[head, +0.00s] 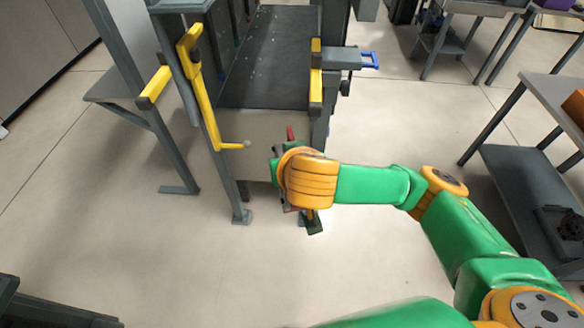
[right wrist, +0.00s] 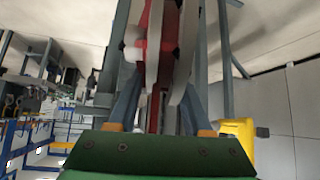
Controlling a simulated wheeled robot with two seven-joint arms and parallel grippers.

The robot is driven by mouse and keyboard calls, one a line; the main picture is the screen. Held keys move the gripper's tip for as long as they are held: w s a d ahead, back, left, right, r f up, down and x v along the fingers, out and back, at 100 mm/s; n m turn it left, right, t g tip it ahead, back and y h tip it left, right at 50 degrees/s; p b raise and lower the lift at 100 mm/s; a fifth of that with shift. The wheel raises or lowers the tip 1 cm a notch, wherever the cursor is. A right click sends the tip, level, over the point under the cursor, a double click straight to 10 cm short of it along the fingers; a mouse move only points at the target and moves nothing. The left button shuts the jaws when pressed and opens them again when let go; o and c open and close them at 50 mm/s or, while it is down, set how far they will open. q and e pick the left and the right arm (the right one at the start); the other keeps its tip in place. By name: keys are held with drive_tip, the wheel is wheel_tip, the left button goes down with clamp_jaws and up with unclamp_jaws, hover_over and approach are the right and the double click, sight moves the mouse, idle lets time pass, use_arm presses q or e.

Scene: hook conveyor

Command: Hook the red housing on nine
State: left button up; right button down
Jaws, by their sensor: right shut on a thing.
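The red housing (right wrist: 152,52) is between the fingers of my right gripper (right wrist: 158,85) in the right wrist view, partly hidden by grey and pale parts. In the head view only a small red piece (head: 291,133) shows beyond my right wrist, in front of the conveyor's near end. My right gripper is shut on it, and my wrist hides most of the hold. No hook marked nine can be made out in either view. My left gripper is in neither view.
The dark conveyor belt (head: 268,60) runs away from me between grey posts. A yellow bent bar (head: 207,105) with a ball tip stands left of my right wrist. A grey table (head: 558,98) stands at the right.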

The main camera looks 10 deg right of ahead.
drive_tip(key=shift+w+a+f, duration=0.1)
drive_tip(key=shift+w+a, duration=0.2)
drive_tip(key=shift+a, duration=0.25)
drive_tip(key=w+a+f+b, duration=0.1)
drive_tip(key=w+a+b, duration=0.2)
drive_tip(key=a, duration=0.6)
drive_tip(key=shift+a+f, duration=0.25)
drive_tip(key=shift+f, duration=0.15)
idle(0.6)
drive_tip(key=shift+c, duration=1.2)
unclamp_jaws()
drive_tip(key=shift+s, duration=0.2)
